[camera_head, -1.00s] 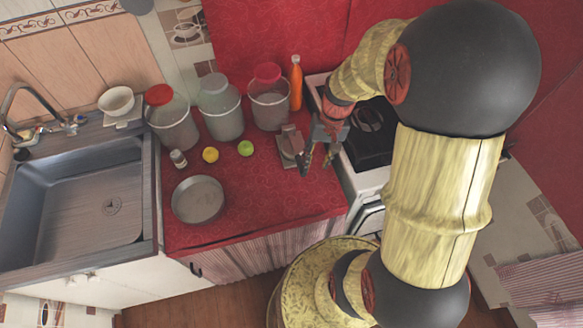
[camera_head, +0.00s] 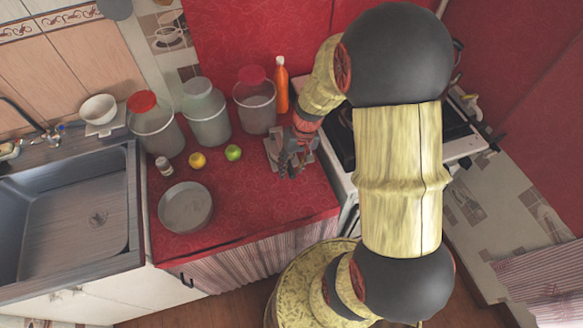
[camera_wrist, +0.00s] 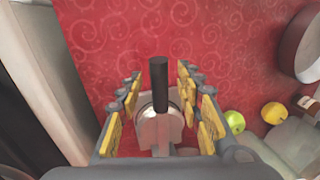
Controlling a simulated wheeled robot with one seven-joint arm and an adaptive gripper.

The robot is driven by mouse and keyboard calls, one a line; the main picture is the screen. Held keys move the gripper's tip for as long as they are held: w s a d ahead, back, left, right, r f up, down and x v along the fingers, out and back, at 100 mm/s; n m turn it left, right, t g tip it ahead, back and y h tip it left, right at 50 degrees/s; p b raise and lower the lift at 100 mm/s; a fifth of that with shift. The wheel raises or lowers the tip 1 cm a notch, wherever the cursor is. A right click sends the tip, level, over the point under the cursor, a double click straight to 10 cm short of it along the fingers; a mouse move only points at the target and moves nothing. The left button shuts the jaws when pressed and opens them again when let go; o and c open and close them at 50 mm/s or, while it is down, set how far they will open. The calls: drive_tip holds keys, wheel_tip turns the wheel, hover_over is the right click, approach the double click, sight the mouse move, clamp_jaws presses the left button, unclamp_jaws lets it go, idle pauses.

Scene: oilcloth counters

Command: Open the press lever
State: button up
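The press (camera_head: 271,150) is a small grey metal device on the red cloth counter, partly hidden by my gripper. Its lever (camera_wrist: 159,88) shows in the wrist view as a dark rod above a rounded silver part (camera_wrist: 160,130). My gripper (camera_head: 291,171) is over the press in the head view. In the wrist view my gripper (camera_wrist: 159,98) is open, with a yellow-padded finger on each side of the lever. Gaps show between the lever and both fingers, so it is not gripped.
A yellow fruit (camera_head: 197,160) and a green fruit (camera_head: 233,152) lie left of the press. A round pan (camera_head: 185,208), several jars and an orange bottle (camera_head: 281,85) stand on the counter. The stove (camera_head: 341,135) adjoins on the right. Bare cloth lies in front of the press.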

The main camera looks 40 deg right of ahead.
drive_tip(key=c, duration=0.3)
clamp_jaws()
idle(0.7)
